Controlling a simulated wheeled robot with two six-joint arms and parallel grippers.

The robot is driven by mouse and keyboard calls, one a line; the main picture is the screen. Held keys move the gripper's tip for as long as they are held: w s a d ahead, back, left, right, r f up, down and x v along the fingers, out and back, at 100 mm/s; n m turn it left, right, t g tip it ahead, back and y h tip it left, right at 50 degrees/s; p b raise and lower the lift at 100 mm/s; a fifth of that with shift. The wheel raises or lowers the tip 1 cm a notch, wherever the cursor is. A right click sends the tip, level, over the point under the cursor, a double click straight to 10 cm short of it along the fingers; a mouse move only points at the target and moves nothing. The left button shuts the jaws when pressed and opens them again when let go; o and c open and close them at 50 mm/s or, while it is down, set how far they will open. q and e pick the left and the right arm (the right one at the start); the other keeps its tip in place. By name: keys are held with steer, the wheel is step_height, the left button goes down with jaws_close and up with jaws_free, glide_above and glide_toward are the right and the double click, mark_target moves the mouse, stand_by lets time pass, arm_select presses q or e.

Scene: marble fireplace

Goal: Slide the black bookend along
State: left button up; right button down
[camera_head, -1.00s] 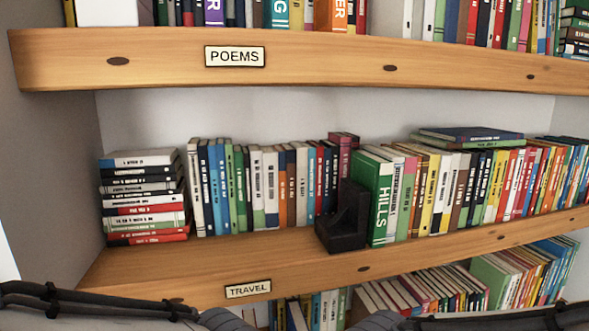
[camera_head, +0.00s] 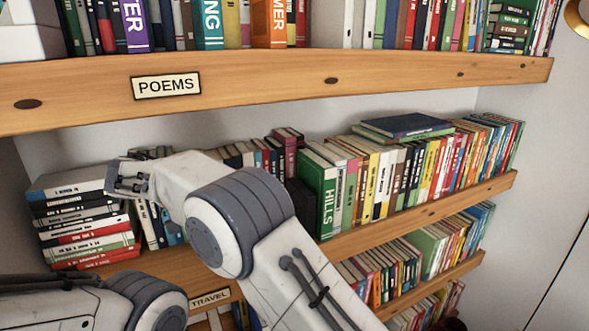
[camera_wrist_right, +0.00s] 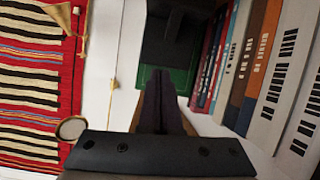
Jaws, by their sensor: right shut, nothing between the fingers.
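The black bookend (camera_head: 304,203) stands on the middle shelf against the left side of the green HILLS book (camera_head: 322,200). In the head view, my right arm hides most of it. In the right wrist view, the bookend (camera_wrist_right: 168,40) is a dark shape just beyond my right fingertips, with green showing below it. My right gripper (camera_wrist_right: 158,74) is shut and empty, pointing at the bookend. I cannot tell whether it touches. The right gripper is hidden behind its arm in the head view. My left arm shows at the lower left, but its gripper is out of view.
A book stack (camera_head: 85,218) lies at the shelf's left end. Upright books line the shelf behind and right of the bookend. The POEMS shelf (camera_head: 280,88) hangs above. A striped red textile (camera_wrist_right: 38,75) shows at the left of the wrist view.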

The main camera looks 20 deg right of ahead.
mark_target(296, 186)
steer(key=shift+m+h, duration=0.3)
steer(key=shift+m, duration=0.4)
steer(key=w+d+p, duration=0.1)
steer(key=d+p, duration=0.1)
steer(key=d, duration=0.2)
steer(key=w+d+p, duration=0.1)
steer(key=d+p, duration=0.1)
steer(key=d, duration=0.2)
steer(key=d+r+p, duration=0.1)
steer(key=d+p, duration=0.1)
steer(key=d, duration=0.1)
steer(key=shift+w+d+p, duration=0.35)
steer(key=shift+w+d, duration=0.05)
steer(key=shift+f+p, duration=0.3)
steer(key=shift+p, duration=0.05)
steer(key=f+b, duration=0.1)
steer(key=b, duration=0.1)
steer(key=shift+f+b, duration=0.2)
steer(key=shift+b, duration=0.15)
steer(key=shift+a, duration=0.1)
steer(key=shift+f, duration=0.1)
